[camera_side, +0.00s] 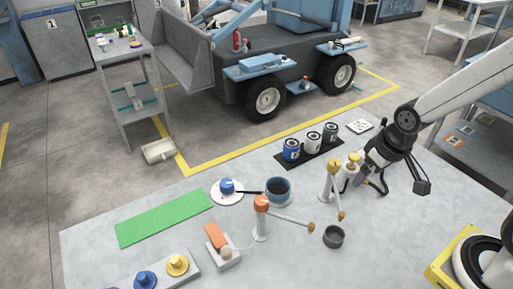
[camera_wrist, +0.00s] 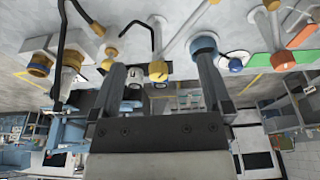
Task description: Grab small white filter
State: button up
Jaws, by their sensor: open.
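The small white filter (camera_side: 313,142) stands upright between a blue canister (camera_side: 291,150) and a dark canister (camera_side: 331,132) on a black mat. In the side view my gripper (camera_side: 364,180) is low over the table, right of the filters and close to the yellow-topped reels (camera_side: 353,160). The wrist view shows my gripper (camera_wrist: 162,68) with fingers wide apart and nothing held. A pale cylinder (camera_wrist: 158,72) shows between the fingers, farther off; I cannot tell surely whether it is the white filter.
The yellow-topped reels stand between my gripper and the canisters. A blue-grey cup (camera_side: 278,191), an orange-topped reel (camera_side: 261,204) with a long arm and a dark small cup (camera_side: 333,237) stand nearer the front. A green mat (camera_side: 165,217) lies bare at left.

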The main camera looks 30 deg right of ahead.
jog(key=shift+r, duration=0.1)
jog(key=shift+w+v, duration=0.5)
jog(key=shift+v, duration=1.8)
jog(key=w+d+r+n+g+y, duration=0.1)
jog(key=w+d+n+g+y, duration=0.2)
jog(key=w, duration=0.9)
jog(key=w+d+n+t+y, duration=0.5)
jog(key=w+d+n+y, duration=0.4)
jog(key=w+d, duration=0.6)
jog(key=n, duration=0.1)
send_near(315, 135)
jog(key=a, duration=0.3)
jog(key=shift+w+d+f+n+h, duration=0.2)
jog(key=shift+w+f+n+h, duration=0.1)
jog(key=shift+f+h, duration=0.1)
jog(key=shift+x, duration=1.3)
